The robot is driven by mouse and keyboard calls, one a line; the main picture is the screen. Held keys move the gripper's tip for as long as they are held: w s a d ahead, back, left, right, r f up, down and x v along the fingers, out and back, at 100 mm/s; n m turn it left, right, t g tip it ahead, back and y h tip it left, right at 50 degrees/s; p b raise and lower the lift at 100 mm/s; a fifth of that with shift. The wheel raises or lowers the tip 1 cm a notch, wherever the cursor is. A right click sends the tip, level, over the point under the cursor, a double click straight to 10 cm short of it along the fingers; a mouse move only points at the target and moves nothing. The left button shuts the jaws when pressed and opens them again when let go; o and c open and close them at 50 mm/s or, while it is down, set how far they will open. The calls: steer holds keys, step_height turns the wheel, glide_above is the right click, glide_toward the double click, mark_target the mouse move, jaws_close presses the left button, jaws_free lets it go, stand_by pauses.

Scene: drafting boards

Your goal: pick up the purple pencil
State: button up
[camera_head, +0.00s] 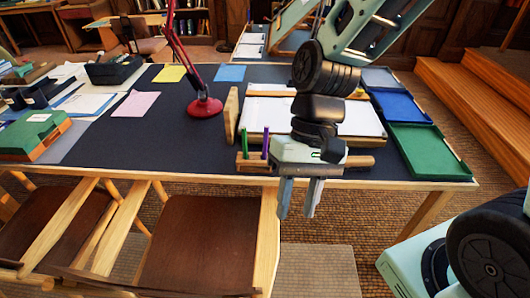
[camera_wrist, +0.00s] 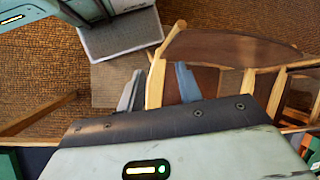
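The purple pencil (camera_head: 265,141) stands upright beside a green pencil (camera_head: 239,142) in a small wooden holder (camera_head: 249,163) at the desk's near edge. My gripper (camera_head: 298,213) hangs pointing down in front of the desk edge, to the right of and lower than the purple pencil. Its two fingers are apart with nothing between them. In the wrist view my gripper (camera_wrist: 160,85) is also open, with the floor and a chair beyond its fingers. The pencils do not show in the wrist view.
The dark desk top (camera_head: 165,135) holds a red lamp (camera_head: 205,106), an upright wooden piece (camera_head: 231,113), a drafting board with paper (camera_head: 358,118), and blue (camera_head: 401,107) and green trays (camera_head: 426,148). Chairs (camera_head: 205,240) stand at the desk's near side.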

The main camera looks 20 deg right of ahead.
steer(key=w+d+f+m+y+b, duration=0.2)
steer(key=w+f+m+y+b, duration=0.25)
steer(key=f+m, duration=0.2)
steer(key=m+t+y+b, duration=0.75)
steer(key=m+t, duration=0.65)
steer(key=m, duration=0.4)
glide_toward(265, 147)
steer(key=v, duration=0.7)
steer(key=shift+w+d+b, duration=0.15)
steer(key=shift+d+b, duration=0.05)
steer(key=shift+b, duration=0.1)
steer(key=shift+w+m, duration=0.2)
steer(key=shift+m, duration=0.05)
steer(key=b+x, duration=0.2)
steer(key=x, duration=1.5)
steer(key=shift+f, duration=0.2)
jaws_close()
